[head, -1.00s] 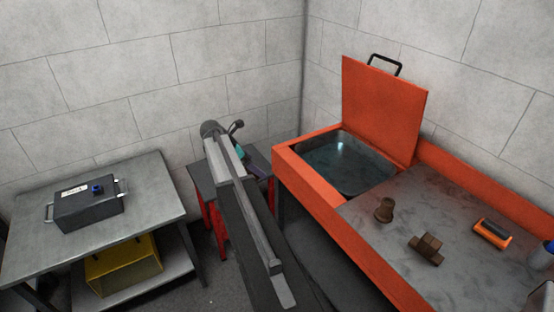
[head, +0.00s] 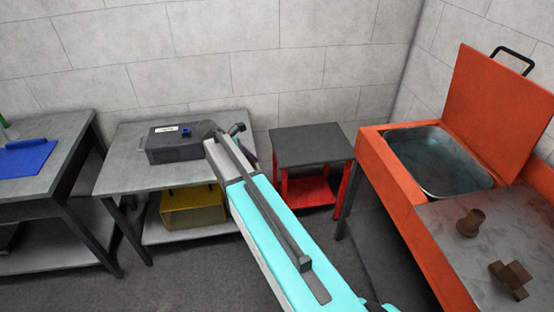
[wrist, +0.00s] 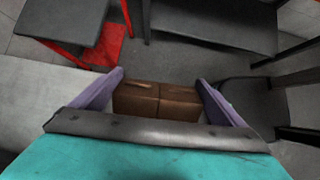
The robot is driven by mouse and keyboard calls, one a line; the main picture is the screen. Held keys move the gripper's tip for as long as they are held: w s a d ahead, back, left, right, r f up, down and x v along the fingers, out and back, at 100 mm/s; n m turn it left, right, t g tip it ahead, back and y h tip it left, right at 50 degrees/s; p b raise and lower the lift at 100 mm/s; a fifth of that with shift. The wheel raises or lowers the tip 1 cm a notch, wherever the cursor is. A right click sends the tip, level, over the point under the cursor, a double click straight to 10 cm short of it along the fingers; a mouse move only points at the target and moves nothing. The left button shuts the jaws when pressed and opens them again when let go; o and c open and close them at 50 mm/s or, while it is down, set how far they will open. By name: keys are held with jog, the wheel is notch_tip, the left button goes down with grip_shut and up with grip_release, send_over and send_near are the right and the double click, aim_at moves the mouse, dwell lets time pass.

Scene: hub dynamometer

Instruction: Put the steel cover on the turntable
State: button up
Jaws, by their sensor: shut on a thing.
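My gripper (wrist: 160,79) has purple fingers. In the wrist view they are shut on a brown, rust-coloured block (wrist: 157,101) with a seam down its middle. I cannot tell whether this block is the steel cover. The held block is above the floor. In the head view my arm hides most of the gripper and the block, in front of the grey table (head: 112,180). I cannot make out a turntable in either view.
The grey table bears a dark box (head: 175,150); a yellow bin (head: 190,210) is below. A red-legged stand (head: 310,145) has a bare top. An orange washer (head: 405,205) with a raised lid holds brown parts (head: 471,222). A blue item (head: 28,160) lies far left.

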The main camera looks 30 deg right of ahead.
jog(key=s+a+f+m+g+y+b, duration=0.1)
jog(key=s+a+m, duration=0.4)
jog(key=a, duration=0.6)
jog(key=shift+s+g, duration=0.9)
jog(key=shift+s, duration=0.4)
jog(key=shift+s, duration=0.1)
